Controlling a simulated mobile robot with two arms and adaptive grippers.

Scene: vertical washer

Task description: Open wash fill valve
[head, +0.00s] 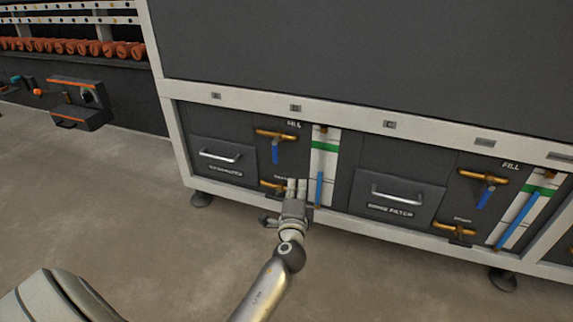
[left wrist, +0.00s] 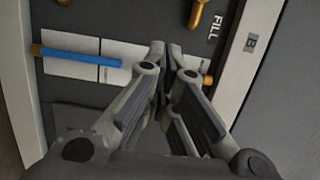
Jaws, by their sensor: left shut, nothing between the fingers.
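The fill valve of the left bay (head: 276,135) is a brass pipe lying crosswise under the word FILL. Its blue handle (head: 276,153) hangs down, across the pipe. My left gripper (head: 297,184) is shut and empty, below and slightly right of this handle and apart from it. It covers part of the lower brass valve (head: 270,187). In the left wrist view my gripper (left wrist: 167,48) shows with its fingers together in front of the white level gauge; a brass piece (left wrist: 197,14) shows near the FILL label. My right gripper is not in view.
The left bay's level gauge (head: 330,146) has a green band and blue column. A handled drawer (head: 220,156) sits left of the valve. The right bay has a rinse filter drawer (head: 393,206) and a similar fill valve (head: 483,176). The floor in front is clear.

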